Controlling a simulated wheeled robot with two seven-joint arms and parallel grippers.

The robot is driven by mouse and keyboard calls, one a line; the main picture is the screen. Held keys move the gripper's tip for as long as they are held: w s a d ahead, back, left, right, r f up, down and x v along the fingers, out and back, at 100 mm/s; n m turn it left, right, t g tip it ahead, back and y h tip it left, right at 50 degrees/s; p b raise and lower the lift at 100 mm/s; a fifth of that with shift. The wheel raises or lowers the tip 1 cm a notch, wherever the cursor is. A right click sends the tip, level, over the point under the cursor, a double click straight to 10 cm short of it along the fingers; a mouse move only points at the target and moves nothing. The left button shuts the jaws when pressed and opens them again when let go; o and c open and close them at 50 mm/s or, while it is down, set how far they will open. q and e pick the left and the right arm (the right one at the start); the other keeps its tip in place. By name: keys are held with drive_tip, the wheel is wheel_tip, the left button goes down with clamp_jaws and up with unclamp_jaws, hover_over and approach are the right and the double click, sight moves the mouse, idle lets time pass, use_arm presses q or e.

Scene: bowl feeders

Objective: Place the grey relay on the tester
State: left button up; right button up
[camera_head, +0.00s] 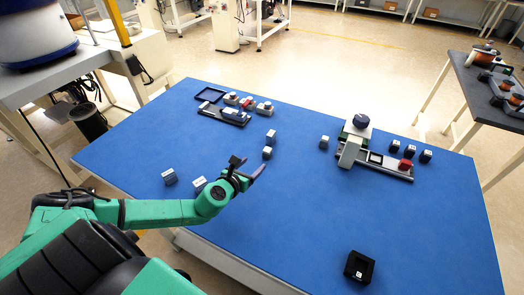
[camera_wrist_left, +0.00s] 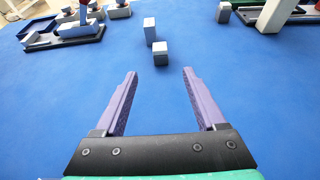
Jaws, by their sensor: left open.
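Two small grey blocks with white tops, which look like grey relays, stand mid-table: the nearer one (camera_head: 267,153) and the farther one (camera_head: 271,137). In the left wrist view the nearer block (camera_wrist_left: 160,54) lies just beyond the fingertips, with the farther one (camera_wrist_left: 150,30) behind it. My left gripper (camera_head: 249,167) is open and empty, with its purple fingers (camera_wrist_left: 159,73) pointing at the nearer block, apart from it. A device that looks like the tester (camera_head: 350,151) stands at the right, with a blue knob, a dark square frame and a red part. My right gripper is out of view.
Another grey block (camera_head: 324,142) stands left of the tester. Several dark blocks (camera_head: 395,146) stand behind it. A black fixture (camera_head: 359,267) lies at the front right. The blue table (camera_head: 300,215) is clear in the middle.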

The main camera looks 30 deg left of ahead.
use_arm(q)
approach(266, 151)
drive_tip(key=shift+w+a+f, duration=0.2)
drive_tip(key=shift+w+f, duration=0.75)
drive_tip(key=shift+w, duration=0.3)
drive_tip(key=x, duration=0.6)
drive_tip(key=shift+w+d+r+b, duration=0.1)
drive_tip(key=shift+w+b, duration=0.3)
drive_tip(key=shift+w, duration=0.1)
drive_tip(key=shift+r, duration=0.1)
drive_tip(key=shift+c, duration=0.3)
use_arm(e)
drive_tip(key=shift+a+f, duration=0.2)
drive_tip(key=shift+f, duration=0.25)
use_arm(q)
drive_tip(key=shift+s, duration=0.1)
clamp_jaws()
